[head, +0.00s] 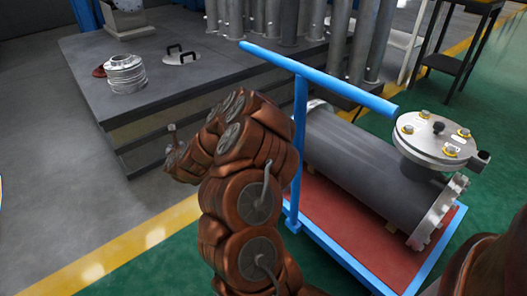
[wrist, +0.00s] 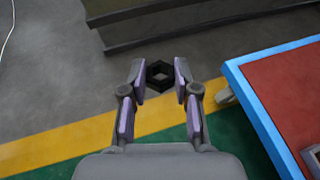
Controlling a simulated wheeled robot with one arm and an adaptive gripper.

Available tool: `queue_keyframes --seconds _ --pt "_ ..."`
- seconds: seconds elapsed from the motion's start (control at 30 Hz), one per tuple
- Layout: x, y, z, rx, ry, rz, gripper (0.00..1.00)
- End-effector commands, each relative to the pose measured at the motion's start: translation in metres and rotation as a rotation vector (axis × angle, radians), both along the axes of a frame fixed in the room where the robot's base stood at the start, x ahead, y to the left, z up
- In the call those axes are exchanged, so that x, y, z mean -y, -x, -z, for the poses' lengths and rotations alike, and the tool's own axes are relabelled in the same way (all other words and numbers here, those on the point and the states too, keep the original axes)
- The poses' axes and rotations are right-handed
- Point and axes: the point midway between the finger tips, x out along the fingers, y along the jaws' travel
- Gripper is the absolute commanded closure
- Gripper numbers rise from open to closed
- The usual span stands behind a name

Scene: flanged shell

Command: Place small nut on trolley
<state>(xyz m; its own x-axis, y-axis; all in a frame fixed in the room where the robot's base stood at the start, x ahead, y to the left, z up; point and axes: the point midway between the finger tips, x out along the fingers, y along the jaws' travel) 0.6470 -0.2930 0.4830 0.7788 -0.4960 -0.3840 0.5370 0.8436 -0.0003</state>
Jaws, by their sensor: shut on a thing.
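My gripper (wrist: 159,78) is shut on the small nut (wrist: 160,66), a dark hexagonal ring held between the fingertips in the wrist view. The nut is above the grey floor, left of the trolley and clear of it. In the head view my gripper (head: 174,150) is partly hidden by my arm, and I cannot make out the nut there. The trolley (head: 385,264) has a red deck, blue edges and a blue push handle, and stands right of my arm. Its deck and blue edge also show at the right of the wrist view (wrist: 288,95).
A large grey flanged cylinder (head: 365,165) lies on the trolley, with yellow-marked bolts on its top flange (head: 437,137). A dark platform (head: 185,95) with metal parts stands behind. Bare red deck shows along the near side.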

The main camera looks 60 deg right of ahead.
Motion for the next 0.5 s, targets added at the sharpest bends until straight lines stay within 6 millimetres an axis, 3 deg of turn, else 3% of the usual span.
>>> queue_keyframes --seconds 0.03,0.2,0.5 --pt "0.019 0.011 0.019 -0.008 -0.002 0.058 1.0" --pt "0.079 0.056 0.067 -0.008 -0.001 0.255 1.0" --pt "0.162 0.16 0.138 -0.006 0.0 0.581 1.0"
